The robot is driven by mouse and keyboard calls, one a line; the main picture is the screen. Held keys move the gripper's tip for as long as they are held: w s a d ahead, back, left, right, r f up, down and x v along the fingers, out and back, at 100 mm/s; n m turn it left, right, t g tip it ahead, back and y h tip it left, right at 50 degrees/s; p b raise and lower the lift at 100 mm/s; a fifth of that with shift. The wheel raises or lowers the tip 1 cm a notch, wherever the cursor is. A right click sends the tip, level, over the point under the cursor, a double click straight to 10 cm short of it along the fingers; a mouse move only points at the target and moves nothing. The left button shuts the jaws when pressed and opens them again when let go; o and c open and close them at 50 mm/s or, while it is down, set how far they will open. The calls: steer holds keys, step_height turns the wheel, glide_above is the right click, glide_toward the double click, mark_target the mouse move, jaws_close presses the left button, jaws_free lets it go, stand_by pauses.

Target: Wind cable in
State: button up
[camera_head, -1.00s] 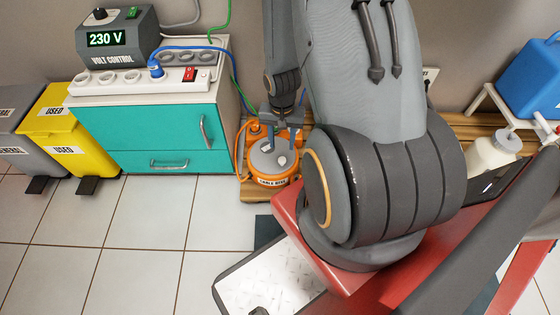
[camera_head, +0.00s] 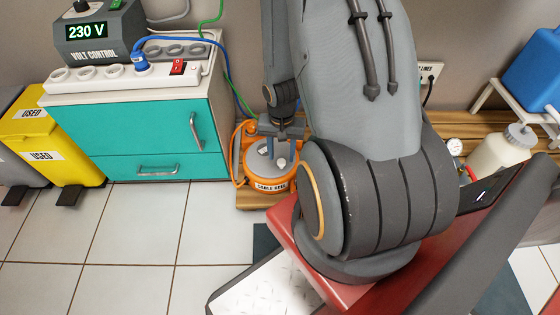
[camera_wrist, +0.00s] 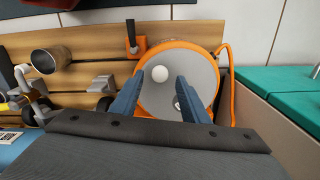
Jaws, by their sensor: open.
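The cable reel (camera_head: 272,185) is an orange drum with a grey round face and a "CABLE REEL" label, low on a wooden base beside the teal cabinet. In the wrist view its grey face (camera_wrist: 180,100) has an orange rim and a white round knob (camera_wrist: 160,73). An orange cable (camera_wrist: 228,68) loops along its side. My gripper (camera_head: 277,146) is over the reel. In the wrist view its two blue fingers (camera_wrist: 160,92) are apart, one on either side below the knob, with nothing visibly held. Whether they touch the reel cannot be told.
The teal cabinet (camera_head: 130,125) stands left of the reel, bearing a power strip (camera_head: 95,78) with a blue plug and the volt control box (camera_head: 98,35). Yellow bin (camera_head: 45,140) stands further left. A pale bottle (camera_head: 500,150) is at right. Tiled floor in front is clear.

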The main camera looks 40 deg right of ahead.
steer(key=shift+f+b, duration=1.3)
steer(key=shift+b, duration=0.25)
jaws_close()
